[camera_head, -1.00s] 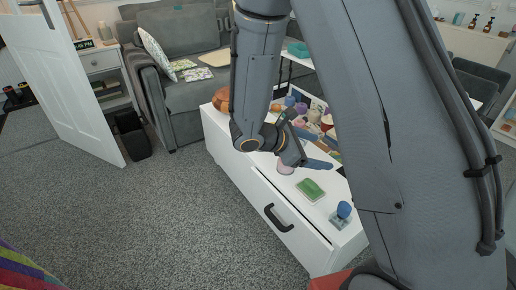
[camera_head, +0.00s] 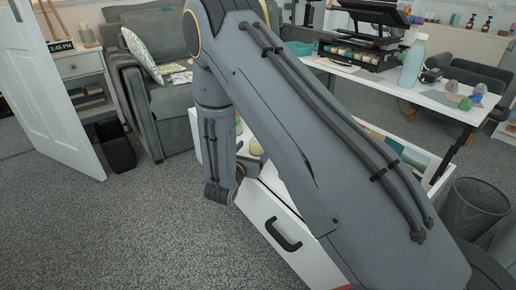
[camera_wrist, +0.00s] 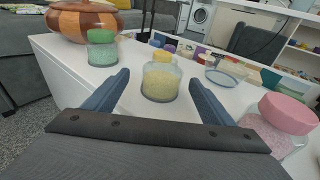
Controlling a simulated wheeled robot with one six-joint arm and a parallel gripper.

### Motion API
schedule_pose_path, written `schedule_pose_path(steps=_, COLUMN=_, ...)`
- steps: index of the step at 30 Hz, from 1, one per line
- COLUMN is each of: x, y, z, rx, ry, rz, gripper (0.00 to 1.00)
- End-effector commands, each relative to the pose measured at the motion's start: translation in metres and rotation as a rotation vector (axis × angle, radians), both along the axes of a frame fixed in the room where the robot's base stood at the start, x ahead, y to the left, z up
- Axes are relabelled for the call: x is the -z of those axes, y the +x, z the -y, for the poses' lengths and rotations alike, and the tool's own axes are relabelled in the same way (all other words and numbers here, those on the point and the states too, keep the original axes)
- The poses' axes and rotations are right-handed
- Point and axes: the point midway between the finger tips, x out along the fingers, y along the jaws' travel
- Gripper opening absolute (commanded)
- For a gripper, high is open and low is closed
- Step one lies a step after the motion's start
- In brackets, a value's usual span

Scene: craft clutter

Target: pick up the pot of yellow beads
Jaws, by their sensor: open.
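The pot of yellow beads (camera_wrist: 160,82) is a clear jar with a yellow lid, standing upright on the white top in the wrist view. My gripper (camera_wrist: 162,92) is open, with its two blue fingers on either side of the view and the jar between and just beyond their tips. I cannot tell whether the fingers reach around it. In the head view my arm hides most of the white unit's top, and my fingers do not show there.
In the wrist view a green-lidded jar (camera_wrist: 101,48) stands left, a pink-lidded jar (camera_wrist: 278,122) close at right, and a wooden lidded bowl (camera_wrist: 84,20) behind left. A clear round dish (camera_wrist: 222,76) lies behind right. The white unit (camera_wrist: 70,88) has an edge at left.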

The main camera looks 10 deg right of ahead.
Motion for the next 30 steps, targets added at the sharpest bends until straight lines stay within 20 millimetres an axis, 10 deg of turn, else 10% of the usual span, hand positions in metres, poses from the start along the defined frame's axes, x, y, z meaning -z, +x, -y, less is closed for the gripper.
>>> schedule_pose_path(steps=19, x=0.015, y=0.038, z=0.030, rx=0.000, ry=0.000, rz=-0.001, gripper=0.77)
schedule_pose_path(steps=27, x=0.015, y=0.038, z=0.030, rx=0.001, ry=0.000, rz=-0.001, gripper=0.32)
schedule_pose_path(steps=30, x=0.015, y=0.038, z=0.030, rx=0.001, ry=0.000, rz=-0.001, gripper=0.31)
